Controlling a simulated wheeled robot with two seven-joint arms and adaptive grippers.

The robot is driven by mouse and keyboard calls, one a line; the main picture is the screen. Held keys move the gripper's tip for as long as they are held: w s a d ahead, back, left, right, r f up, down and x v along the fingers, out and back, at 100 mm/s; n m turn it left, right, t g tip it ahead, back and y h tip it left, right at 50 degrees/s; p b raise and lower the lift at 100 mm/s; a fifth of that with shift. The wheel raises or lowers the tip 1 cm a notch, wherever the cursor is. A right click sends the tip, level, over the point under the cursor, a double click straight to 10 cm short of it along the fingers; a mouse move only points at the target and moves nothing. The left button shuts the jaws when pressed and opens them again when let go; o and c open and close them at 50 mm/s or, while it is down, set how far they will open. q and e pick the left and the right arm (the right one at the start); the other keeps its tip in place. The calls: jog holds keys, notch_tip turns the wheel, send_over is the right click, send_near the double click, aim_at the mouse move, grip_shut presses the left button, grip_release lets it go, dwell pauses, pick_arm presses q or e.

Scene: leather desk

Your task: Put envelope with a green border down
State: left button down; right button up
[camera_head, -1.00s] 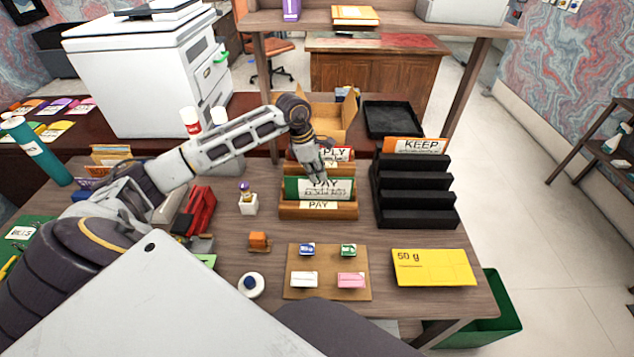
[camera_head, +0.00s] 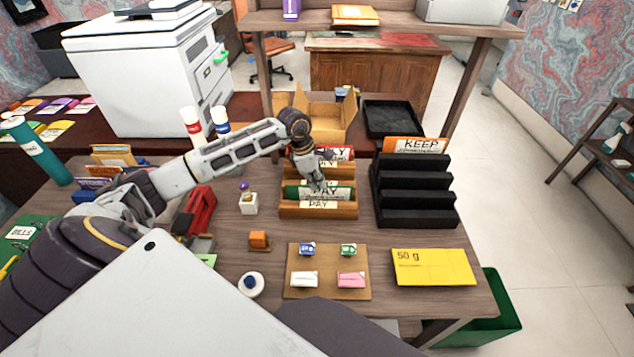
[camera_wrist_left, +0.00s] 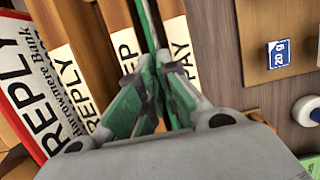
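The envelope with a green border (camera_head: 340,191) stands in the front slot of the wooden sorter (camera_head: 347,212), behind its PAY label, with its lower part hidden. My left gripper (camera_head: 317,187) is over the left half of the envelope. In the left wrist view, the envelope (camera_wrist_left: 151,28) shows edge-on as a thin green and white strip. The left gripper's fingers (camera_wrist_left: 158,82) are closed around it there. My right gripper is not in view.
A red-bordered REPLY envelope (camera_head: 344,153) stands in the sorter's rear slot. A black stepped rack (camera_head: 415,206) with an orange KEEP envelope (camera_head: 415,145) is to the right. A cork board (camera_head: 328,264) with small blocks and a yellow card (camera_head: 433,267) lie in front.

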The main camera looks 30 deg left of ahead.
pick_arm(q)
jog(key=c, duration=1.6)
grip_release()
jog(key=shift+c, duration=0.2)
jog(key=shift+r, duration=0.1)
jog(key=shift+a+r, duration=0.1)
jog(key=shift+r, duration=0.2)
jog(key=v, duration=0.5)
jog(key=shift+a+r, duration=0.1)
jog(key=shift+r, duration=0.3)
jog(key=shift+v, duration=2.75)
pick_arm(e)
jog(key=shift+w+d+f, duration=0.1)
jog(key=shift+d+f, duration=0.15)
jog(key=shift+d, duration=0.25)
